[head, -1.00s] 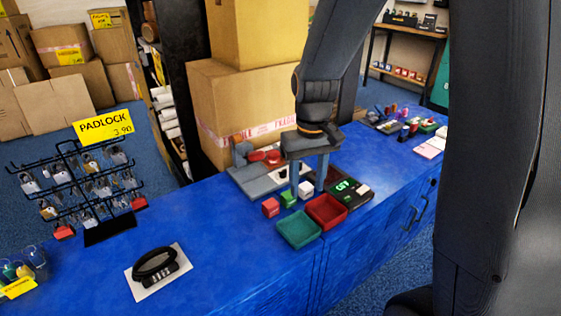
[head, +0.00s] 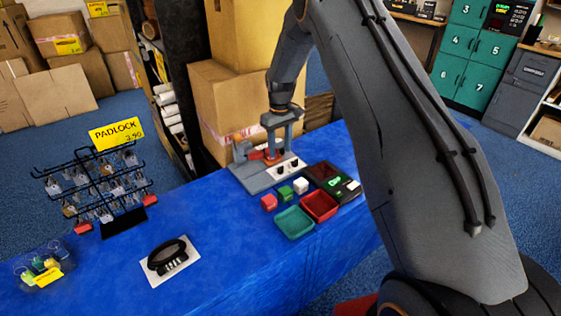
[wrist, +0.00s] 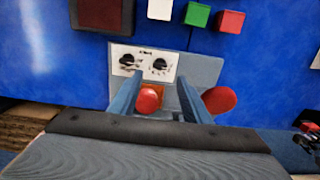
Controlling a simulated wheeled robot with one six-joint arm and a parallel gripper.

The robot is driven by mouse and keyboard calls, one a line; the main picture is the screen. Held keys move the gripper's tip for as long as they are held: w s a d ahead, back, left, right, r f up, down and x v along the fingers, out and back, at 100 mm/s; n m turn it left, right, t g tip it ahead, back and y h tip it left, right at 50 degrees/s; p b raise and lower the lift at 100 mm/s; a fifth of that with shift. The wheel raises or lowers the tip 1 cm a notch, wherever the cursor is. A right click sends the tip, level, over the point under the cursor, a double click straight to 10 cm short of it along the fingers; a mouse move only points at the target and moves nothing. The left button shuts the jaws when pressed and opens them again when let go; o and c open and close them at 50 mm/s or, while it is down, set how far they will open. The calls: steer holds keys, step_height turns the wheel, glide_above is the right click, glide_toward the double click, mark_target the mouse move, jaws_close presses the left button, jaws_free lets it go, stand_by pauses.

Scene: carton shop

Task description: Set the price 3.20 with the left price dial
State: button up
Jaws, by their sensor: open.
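Two black price dials sit side by side on a white panel (wrist: 145,52) on the grey machine (head: 262,180). In the head view the left dial (head: 280,170) is nearer the red block and the right dial (head: 295,163) is nearer the black display unit. Both also show in the wrist view, as a left knob (wrist: 127,61) and a right knob (wrist: 159,65); their settings are too small to read. My gripper (wrist: 159,80) is open and empty, its fingers pointing down over the machine, just behind the dials. A red knob (wrist: 150,98) shows between the fingers.
A black display unit (head: 345,185) with blurred green digits lies right of the machine. Red (head: 269,202), green (head: 285,193) and white (head: 301,185) blocks and a teal tray (head: 294,222) and red tray (head: 319,206) stand in front. Cartons (head: 225,105) rise behind.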

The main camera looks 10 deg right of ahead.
mark_target(280, 167)
steer(key=shift+f+p, duration=1.2)
steer(key=shift+f, duration=2.65)
steer(key=shift+c, duration=0.5)
steer(key=c, duration=0.9)
steer(key=shift+c, duration=0.2)
